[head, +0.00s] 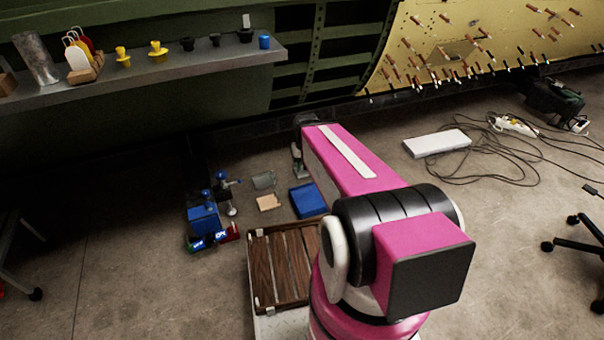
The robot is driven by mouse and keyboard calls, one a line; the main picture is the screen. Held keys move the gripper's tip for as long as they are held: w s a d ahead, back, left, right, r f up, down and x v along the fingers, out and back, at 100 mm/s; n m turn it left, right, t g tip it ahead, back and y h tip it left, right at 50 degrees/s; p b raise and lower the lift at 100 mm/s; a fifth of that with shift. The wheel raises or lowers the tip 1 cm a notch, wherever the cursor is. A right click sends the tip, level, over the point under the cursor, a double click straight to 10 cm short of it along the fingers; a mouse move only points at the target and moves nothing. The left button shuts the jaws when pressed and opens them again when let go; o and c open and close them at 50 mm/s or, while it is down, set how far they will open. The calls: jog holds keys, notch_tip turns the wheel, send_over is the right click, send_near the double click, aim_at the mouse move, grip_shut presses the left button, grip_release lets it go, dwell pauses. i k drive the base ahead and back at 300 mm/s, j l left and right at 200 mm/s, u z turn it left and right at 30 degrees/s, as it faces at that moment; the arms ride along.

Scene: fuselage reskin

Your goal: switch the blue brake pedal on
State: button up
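A small blue piece with white marking (221,237) sits low at the front of a blue boxy unit (204,219) on the floor, left of centre. It may be the blue brake pedal, but it is too small to tell its shape or whether it is on or off. My pink arm reaches forward right of this unit.
A blue flat tray (308,201), a tan block (268,202) and a slatted wooden pallet (283,265) lie near my arm. A grey shelf (180,67) juts out at upper left. Cables (505,165) and a white box (437,143) lie right.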

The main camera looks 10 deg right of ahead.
aim_at(220, 235)
jog(key=i+l+z, duration=0.2)
jog(key=k+u, duration=0.1)
jog(key=u, duration=1.55)
jog(key=k+l, duration=0.1)
jog(key=l+u, duration=0.05)
jog(key=l, duration=0.05)
